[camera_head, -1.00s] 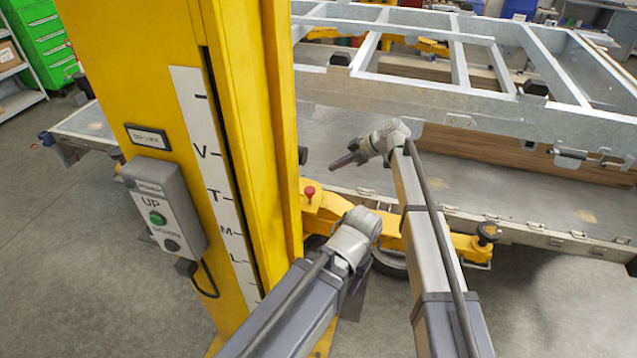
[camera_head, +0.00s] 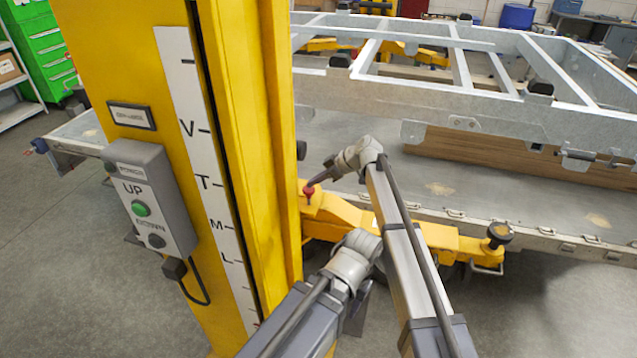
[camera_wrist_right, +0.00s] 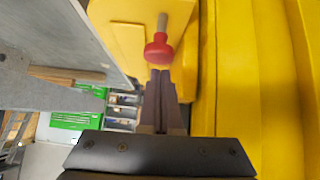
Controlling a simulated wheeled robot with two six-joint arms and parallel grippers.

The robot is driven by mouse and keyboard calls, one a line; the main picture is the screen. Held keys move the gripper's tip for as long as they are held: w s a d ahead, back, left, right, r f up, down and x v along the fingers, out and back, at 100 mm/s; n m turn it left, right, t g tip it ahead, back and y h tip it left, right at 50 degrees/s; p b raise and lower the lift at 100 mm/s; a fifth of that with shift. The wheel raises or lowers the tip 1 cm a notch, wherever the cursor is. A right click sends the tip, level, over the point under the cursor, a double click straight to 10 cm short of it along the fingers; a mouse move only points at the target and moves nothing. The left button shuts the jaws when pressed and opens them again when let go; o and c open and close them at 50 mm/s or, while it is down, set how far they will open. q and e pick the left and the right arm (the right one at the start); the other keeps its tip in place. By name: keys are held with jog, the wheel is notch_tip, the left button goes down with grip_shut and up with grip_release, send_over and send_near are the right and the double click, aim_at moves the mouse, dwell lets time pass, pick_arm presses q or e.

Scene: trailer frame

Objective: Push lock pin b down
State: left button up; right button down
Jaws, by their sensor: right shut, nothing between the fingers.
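Lock pin b shows as a red-topped pin (camera_head: 308,191) on the yellow lift arm (camera_head: 345,212), beside the yellow column. In the right wrist view its red knob (camera_wrist_right: 158,48) and pale stem (camera_wrist_right: 162,20) show just past the fingertips. My right gripper (camera_head: 311,184) is shut and empty, its dark tips right at the knob in the head view. I cannot tell whether they touch it. My left gripper (camera_head: 357,312) is lower down, mostly hidden behind its own wrist, and its fingers cannot be made out.
The yellow column (camera_head: 245,150) with a grey UP control box (camera_head: 150,200) stands at the left. The galvanised trailer frame (camera_head: 450,90) lies behind my right arm. A black pad (camera_head: 499,233) caps the lift arm's right end. Grey floor lies open at the lower right.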

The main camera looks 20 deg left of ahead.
aim_at(309, 193)
pick_arm(q)
jog(key=shift+f, duration=0.55)
pick_arm(e)
jog(key=shift+f, duration=0.55)
notch_tip(309, 193, down, 4)
jog(key=b, duration=0.4)
jog(key=shift+r, duration=0.1)
jog(key=shift+s+r, duration=0.1)
jog(key=shift+r, duration=0.1)
pick_arm(q)
notch_tip(309, 193, down, 4)
jog(key=shift+r, duration=0.25)
pick_arm(e)
jog(key=shift+f, duration=0.1)
